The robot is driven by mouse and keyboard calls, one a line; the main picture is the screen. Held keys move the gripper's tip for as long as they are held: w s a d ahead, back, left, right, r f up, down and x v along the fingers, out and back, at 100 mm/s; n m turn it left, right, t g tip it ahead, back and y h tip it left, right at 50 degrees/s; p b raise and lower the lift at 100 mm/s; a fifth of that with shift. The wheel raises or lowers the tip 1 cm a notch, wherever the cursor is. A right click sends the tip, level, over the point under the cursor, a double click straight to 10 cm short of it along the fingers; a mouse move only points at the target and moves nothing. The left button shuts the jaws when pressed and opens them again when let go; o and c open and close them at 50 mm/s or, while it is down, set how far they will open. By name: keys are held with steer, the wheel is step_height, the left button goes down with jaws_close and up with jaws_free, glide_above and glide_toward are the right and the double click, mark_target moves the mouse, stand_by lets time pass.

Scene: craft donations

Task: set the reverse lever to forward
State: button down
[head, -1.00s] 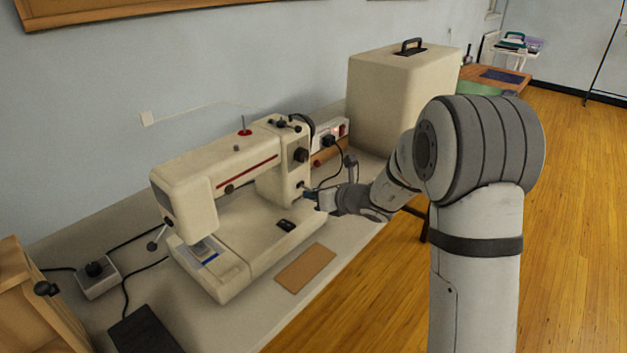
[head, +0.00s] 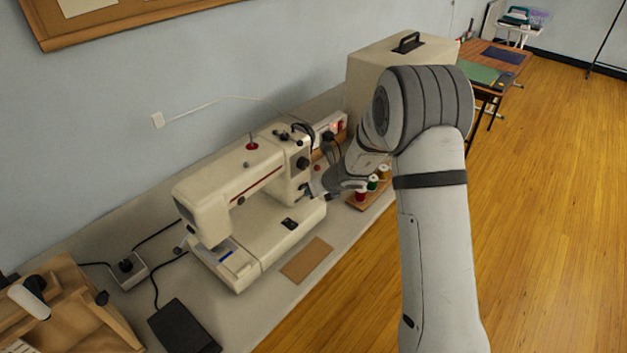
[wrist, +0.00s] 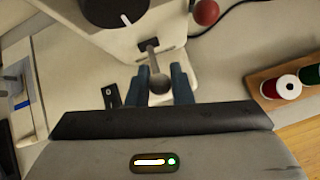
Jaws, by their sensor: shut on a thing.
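The cream sewing machine (head: 250,195) stands on the table in the head view. In the wrist view its reverse lever (wrist: 151,60) is a grey stem with a round dark knob, coming out of a dark slot below a black dial (wrist: 115,8). My gripper (wrist: 165,84) has its two blue fingers on either side of the knob and is shut on it. In the head view my gripper (head: 313,188) is at the right end of the machine, and the lever is mostly hidden there.
A wooden rack with thread spools (head: 372,186) lies right of my gripper. A large cream case (head: 390,60) stands behind my arm. A brown card (head: 307,261) and a black pedal (head: 184,328) lie on the table (head: 262,290). A power strip (head: 330,128) is behind.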

steer(key=shift+w+r+p, duration=0.1)
steer(key=shift+r+p, duration=0.1)
steer(key=shift+p, duration=0.25)
steer(key=c, duration=1.3)
jaws_free()
steer(key=shift+c, duration=0.2)
steer(key=v, duration=0.7)
steer(key=shift+s+r, duration=0.2)
steer(key=shift+r, duration=0.1)
steer(key=shift+d, duration=0.15)
